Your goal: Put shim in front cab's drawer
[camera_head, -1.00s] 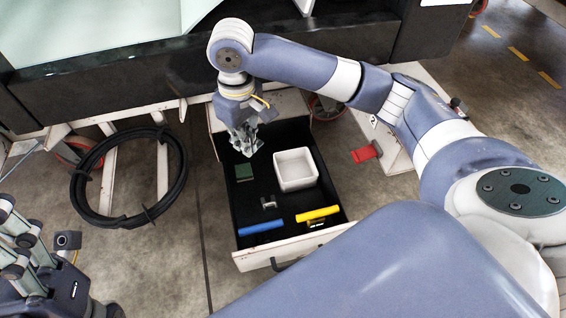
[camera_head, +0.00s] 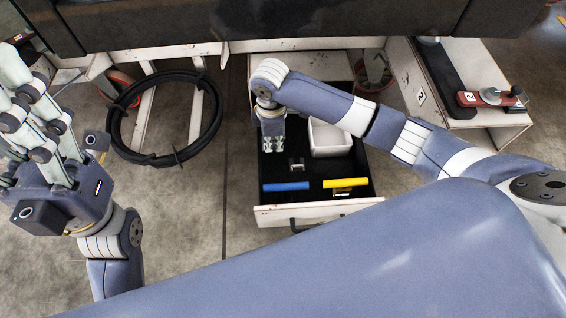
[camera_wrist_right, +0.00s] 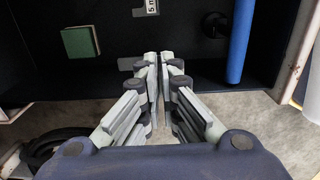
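My right gripper (camera_head: 272,148) points down over the open drawer (camera_head: 318,212) of the white cab. In the right wrist view its fingers (camera_wrist_right: 159,60) are close together, with no object clearly between them. A flat light-grey metal plate marked "5 m" (camera_wrist_right: 145,7), which looks like the shim, lies on the dark drawer floor past the fingertips, partly cut off by the picture edge. A small grey metal piece (camera_head: 297,164) shows in the drawer, right of the gripper. My left gripper (camera_head: 45,140) is at the left, empty, its fingers apart.
The drawer also holds a white box (camera_head: 330,152), a blue rod (camera_head: 286,186), a yellow rod (camera_head: 346,183) and a green block (camera_wrist_right: 80,42). A black hose coil (camera_head: 122,125) hangs at the left. A red clamp-like tool (camera_head: 492,98) sits on the right-hand white cabinet.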

